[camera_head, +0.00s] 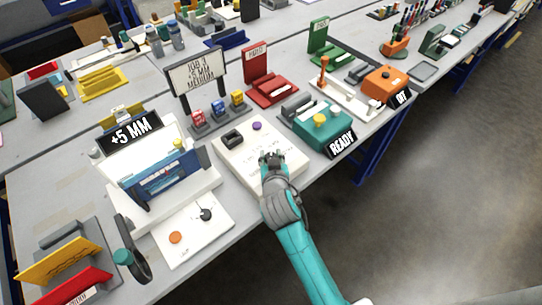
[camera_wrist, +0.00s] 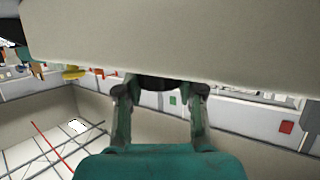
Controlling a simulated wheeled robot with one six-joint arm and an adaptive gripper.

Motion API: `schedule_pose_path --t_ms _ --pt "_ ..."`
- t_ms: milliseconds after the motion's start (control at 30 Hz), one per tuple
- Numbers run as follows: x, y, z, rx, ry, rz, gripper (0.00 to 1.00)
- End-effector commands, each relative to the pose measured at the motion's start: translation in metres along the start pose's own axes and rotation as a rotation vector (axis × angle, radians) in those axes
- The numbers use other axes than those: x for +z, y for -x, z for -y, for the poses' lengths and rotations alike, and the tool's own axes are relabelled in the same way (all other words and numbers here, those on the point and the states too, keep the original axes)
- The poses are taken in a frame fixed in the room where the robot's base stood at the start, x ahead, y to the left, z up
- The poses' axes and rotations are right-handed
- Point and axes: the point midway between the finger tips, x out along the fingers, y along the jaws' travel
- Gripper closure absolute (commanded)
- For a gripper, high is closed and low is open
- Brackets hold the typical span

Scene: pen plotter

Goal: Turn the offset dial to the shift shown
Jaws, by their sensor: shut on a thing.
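My gripper (camera_head: 271,158) reaches over a white control panel (camera_head: 235,158) at the middle of the bench. In the wrist view its two fingers (camera_wrist: 160,92) are closed around a dark round knob (camera_wrist: 158,82) under a large pale surface. The fingers and hand hide most of this knob in the head view; I cannot read its markings or confirm that it is the offset dial. A job sign (camera_head: 197,76) reads "JOB 3, +5 MM, MEDIUM". A black display (camera_head: 131,133) on the plotter at left reads "+5 MM".
The panel also carries a black handle (camera_head: 231,137) and a purple button (camera_head: 257,126). A teal unit (camera_head: 310,130) with a "READY" sign (camera_head: 342,143) stands close at right. A white plate (camera_head: 190,240) with an orange button (camera_head: 175,238) lies at left. Open floor is at lower right.

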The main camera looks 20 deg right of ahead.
Motion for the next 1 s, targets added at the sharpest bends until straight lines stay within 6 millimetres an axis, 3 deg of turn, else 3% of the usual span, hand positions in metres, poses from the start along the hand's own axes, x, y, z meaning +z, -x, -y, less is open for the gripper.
schedule_pose_path --t_ms 33,133,567,1000 --pt "0.001 0.000 0.000 0.000 0.001 0.003 0.60" --pt "0.001 0.000 0.000 0.000 0.001 0.003 0.36" --pt "0.001 0.008 0.001 -0.002 0.001 0.001 0.36" --pt "0.001 0.088 0.001 -0.004 0.002 0.002 0.36"
